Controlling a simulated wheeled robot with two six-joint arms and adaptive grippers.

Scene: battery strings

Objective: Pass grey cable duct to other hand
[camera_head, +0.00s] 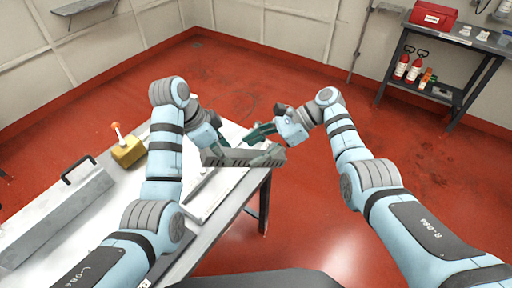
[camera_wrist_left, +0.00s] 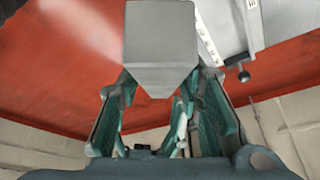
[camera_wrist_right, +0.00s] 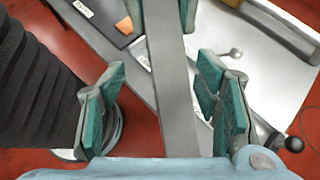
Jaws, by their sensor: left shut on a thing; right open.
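The grey cable duct (camera_head: 238,158) is held level over the table's far right corner, with slots along its side. My left gripper (camera_head: 217,143) is shut on it; in the left wrist view the duct's blunt grey end (camera_wrist_left: 160,50) hides part of the fingers (camera_wrist_left: 165,112). My right gripper (camera_head: 262,135) is open close by at the duct's right part. In the right wrist view the duct (camera_wrist_right: 172,75) runs between its spread teal fingers (camera_wrist_right: 163,105), with gaps seen on both sides. Whether either finger touches it is unclear.
The white table (camera_head: 45,245) carries a long grey box (camera_head: 60,218) with a black handle and a yellow block (camera_head: 128,152) with an orange-topped stick. Red floor (camera_head: 320,215) is clear to the right. A shelf unit (camera_head: 455,45) with a red case (camera_head: 433,16) stands far right.

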